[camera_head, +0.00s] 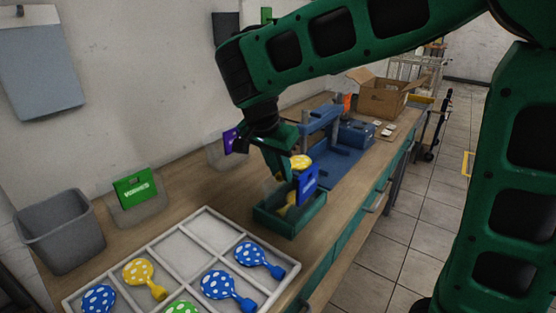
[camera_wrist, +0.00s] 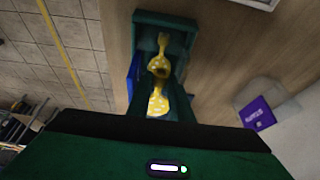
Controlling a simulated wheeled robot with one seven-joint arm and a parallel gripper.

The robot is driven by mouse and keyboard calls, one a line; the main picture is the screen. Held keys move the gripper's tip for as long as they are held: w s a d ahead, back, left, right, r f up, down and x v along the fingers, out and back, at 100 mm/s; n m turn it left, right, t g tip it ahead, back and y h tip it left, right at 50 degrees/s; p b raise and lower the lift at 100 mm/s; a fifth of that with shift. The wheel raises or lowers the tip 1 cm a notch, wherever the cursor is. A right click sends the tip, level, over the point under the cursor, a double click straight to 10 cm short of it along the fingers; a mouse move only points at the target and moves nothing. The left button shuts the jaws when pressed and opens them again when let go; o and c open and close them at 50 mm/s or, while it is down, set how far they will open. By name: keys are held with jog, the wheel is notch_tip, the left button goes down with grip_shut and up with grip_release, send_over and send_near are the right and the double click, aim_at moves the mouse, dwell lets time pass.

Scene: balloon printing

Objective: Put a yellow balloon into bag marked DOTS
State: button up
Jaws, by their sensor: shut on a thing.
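A yellow balloon with pale dots (camera_wrist: 157,102) is between the fingers of my gripper (camera_wrist: 160,88), which is shut on it; its top shows in the head view (camera_head: 300,162). My gripper (camera_head: 285,172) is above a green open box (camera_head: 275,224). A bag with a blue card (camera_head: 307,184) stands in this box; the card's lettering is too small to read surely. The card's edge shows at the left in the wrist view (camera_wrist: 133,72). Another yellow shape, apparently a second yellow balloon (camera_wrist: 162,50), is low in the box, below the held one.
A white divided tray (camera_head: 189,247) in front holds blue, yellow and green balloons; some compartments are empty. A green-card bag (camera_head: 135,188) and a purple-card bag (camera_wrist: 258,114) stand near the wall. A grey bin (camera_head: 62,232) is at left, a blue press (camera_head: 325,140) behind the box.

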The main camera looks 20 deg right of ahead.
jog(key=shift+f, duration=3.15)
jog(key=o, duration=0.9)
jog(key=shift+c, duration=0.2)
jog(key=shift+r, duration=0.1)
jog(key=shift+r, duration=6.4)
